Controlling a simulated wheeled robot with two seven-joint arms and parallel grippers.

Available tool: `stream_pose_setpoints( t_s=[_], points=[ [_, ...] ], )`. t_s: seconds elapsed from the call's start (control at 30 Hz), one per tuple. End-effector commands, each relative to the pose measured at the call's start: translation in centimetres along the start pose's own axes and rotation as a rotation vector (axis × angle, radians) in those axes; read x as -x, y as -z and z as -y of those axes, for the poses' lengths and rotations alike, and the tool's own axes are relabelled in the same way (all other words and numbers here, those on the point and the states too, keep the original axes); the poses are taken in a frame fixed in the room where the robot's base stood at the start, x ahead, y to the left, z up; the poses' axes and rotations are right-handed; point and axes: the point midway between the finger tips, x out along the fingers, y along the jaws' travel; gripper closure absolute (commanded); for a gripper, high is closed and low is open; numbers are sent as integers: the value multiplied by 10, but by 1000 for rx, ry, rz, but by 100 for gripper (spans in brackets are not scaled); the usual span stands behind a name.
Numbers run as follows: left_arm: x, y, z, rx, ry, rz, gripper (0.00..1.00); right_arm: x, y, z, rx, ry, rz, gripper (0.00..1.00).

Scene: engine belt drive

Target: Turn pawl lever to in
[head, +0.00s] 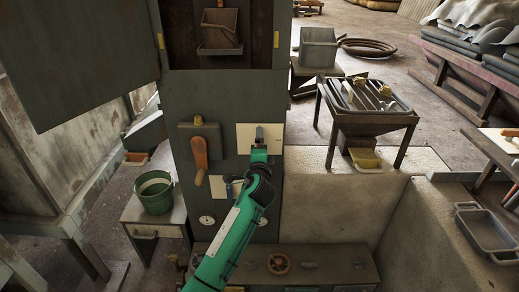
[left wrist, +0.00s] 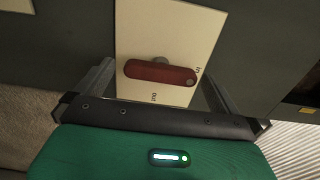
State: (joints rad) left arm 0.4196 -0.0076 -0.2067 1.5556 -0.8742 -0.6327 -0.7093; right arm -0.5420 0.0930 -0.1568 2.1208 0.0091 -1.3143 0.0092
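The pawl lever (left wrist: 160,73) is a dark red bar on a cream plate (left wrist: 190,25); the plate also shows on the grey cabinet in the head view (head: 244,133). The lever's right end, with a pale dot, lies near the "in" label (left wrist: 198,70). The "out" label (left wrist: 154,97) is below its middle. My left gripper (head: 259,138) is in front of the plate. In the left wrist view its fingers (left wrist: 157,80) are wide apart, one on each side of the lever, apparently not gripping it. The lever is hidden in the head view. My right gripper is not in view.
A crank with an orange handle (head: 200,152) is left of the plate. Gauges (head: 207,219) and a small handwheel (head: 278,264) sit lower down. A green bucket (head: 155,191) stands on a small table at left. A concrete wall (head: 330,200) is at right.

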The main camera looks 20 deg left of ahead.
Motion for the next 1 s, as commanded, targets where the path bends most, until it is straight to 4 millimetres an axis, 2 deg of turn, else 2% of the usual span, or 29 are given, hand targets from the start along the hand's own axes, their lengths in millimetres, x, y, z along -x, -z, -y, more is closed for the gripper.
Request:
stream_pose_setpoints(
  t_s=[0.17,0.27,0.37,0.7,0.83,1.0],
  points=[
    [2,0,1,0,2,0,0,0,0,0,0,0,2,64],
    [10,0,0,-1,1,-1,0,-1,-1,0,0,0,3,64],
    [26,0,0,0,1,-1,0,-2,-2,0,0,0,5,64],
    [98,0,0,0,0,-1,0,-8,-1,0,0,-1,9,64],
    [118,0,-1,2,-1,-1,0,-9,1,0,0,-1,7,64],
    [134,0,0,1,0,0,0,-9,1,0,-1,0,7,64]
  ],
)
